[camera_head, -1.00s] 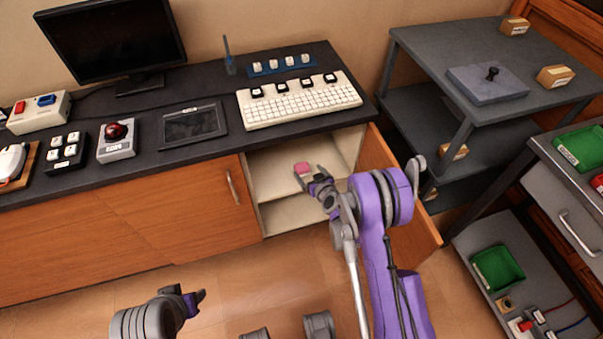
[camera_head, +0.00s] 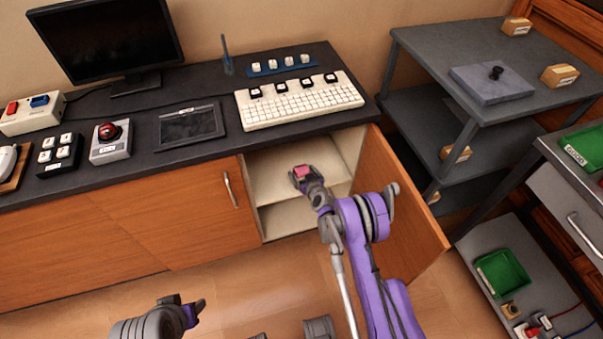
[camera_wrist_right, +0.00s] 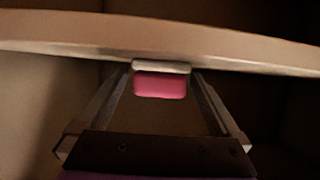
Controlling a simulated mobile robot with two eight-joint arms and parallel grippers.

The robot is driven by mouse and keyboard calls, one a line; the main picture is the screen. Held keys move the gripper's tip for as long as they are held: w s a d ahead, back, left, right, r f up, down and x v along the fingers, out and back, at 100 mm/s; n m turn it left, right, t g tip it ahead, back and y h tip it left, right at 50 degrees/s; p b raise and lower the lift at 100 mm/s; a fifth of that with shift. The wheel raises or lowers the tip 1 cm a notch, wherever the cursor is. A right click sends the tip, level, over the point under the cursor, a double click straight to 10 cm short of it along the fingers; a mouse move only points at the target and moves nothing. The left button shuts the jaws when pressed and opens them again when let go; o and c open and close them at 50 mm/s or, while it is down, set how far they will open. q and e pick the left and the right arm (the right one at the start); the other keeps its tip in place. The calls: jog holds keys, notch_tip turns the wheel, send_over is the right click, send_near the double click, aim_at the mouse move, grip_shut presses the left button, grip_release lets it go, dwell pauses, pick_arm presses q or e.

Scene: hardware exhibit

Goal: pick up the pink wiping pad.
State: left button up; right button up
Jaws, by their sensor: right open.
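The pink wiping pad (camera_head: 302,171) is inside the open cabinet, on its upper shelf near the front. In the right wrist view the pad (camera_wrist_right: 160,84) shows as a pink block with a pale layer along one side. My right gripper (camera_head: 304,180) reaches into the cabinet at the pad. Its fingers are open, one on each side of the pad, and gaps show between the pad and the fingers in the right wrist view. My left gripper (camera_head: 200,306) is low at the left, away from the cabinet; its jaw state is unclear.
The cabinet's shelf (camera_head: 275,187) and open door (camera_head: 405,205) bound the space around my right arm. A grey shelf rack (camera_head: 440,50) stands to the right.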

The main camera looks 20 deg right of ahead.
jog(key=shift+w+f, duration=0.2)
jog(key=shift+w, duration=0.3)
jog(key=c, duration=1.2)
jog(key=shift+r, duration=0.15)
jog(key=shift+c, duration=0.2)
